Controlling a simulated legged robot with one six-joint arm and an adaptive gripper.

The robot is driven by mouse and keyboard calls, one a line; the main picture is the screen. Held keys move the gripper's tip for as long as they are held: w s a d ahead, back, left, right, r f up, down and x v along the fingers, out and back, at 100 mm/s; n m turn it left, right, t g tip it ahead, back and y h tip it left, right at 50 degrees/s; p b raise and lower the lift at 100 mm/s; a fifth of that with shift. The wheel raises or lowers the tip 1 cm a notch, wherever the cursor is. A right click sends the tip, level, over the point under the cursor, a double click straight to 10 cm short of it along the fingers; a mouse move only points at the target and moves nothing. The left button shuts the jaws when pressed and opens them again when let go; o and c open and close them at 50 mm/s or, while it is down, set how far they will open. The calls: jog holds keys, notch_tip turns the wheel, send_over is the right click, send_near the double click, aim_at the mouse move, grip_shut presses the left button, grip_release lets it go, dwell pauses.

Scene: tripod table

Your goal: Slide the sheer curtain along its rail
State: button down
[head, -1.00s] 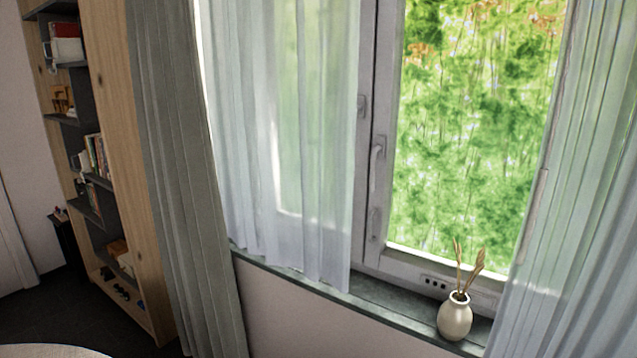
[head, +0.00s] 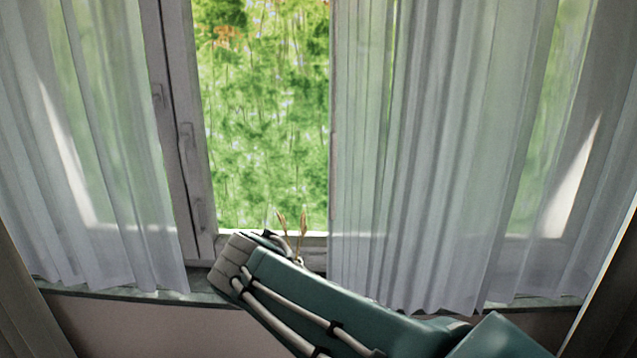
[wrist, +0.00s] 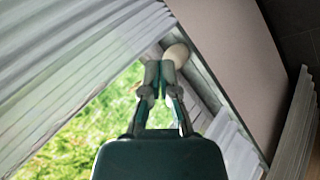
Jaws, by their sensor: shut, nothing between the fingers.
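A sheer white curtain (head: 440,150) hangs in soft folds over the right part of the window in the head view. Another sheer panel (head: 100,140) covers the left part, and the glass between them is bare. In the wrist view, one sheer panel (wrist: 70,65) fills the upper left and another pale fold (wrist: 232,148) shows at the lower right. My gripper (wrist: 160,75) is shut and empty, pointing toward the sill between these panels, with no clear contact on either. In the head view my arm rises in front of the sill; the fingers are not visible there. The rail is out of view.
A pale round vase (wrist: 177,55) shows just beyond my fingertips in the wrist view. Its dried stems (head: 303,228) stick up behind my arm in the head view. The window handle (head: 187,145) is left of the bare glass. Grey drapes (head: 25,310) hang at both sides.

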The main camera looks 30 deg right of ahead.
jog(key=w+r+n+t+h, duration=0.1)
jog(key=w+r+t+h, duration=0.1)
jog(key=w+r+h, duration=0.5)
jog(key=w+r+n+t+h, duration=0.1)
jog(key=w+r+h, duration=0.15)
jog(key=w, duration=0.75)
jog(key=s+d+x, duration=0.1)
jog(key=s+x, duration=0.1)
jog(key=x, duration=1.1)
jog(key=shift+s+r+y, duration=0.1)
jog(key=shift+s+y, duration=0.1)
jog(key=shift+y, duration=0.05)
jog(key=s+d, duration=0.7)
jog(key=d, duration=0.3)
jog(key=s+d, duration=0.6)
jog(key=d, duration=0.4)
jog(key=shift+s+d, duration=0.2)
jog(key=shift+s, duration=0.2)
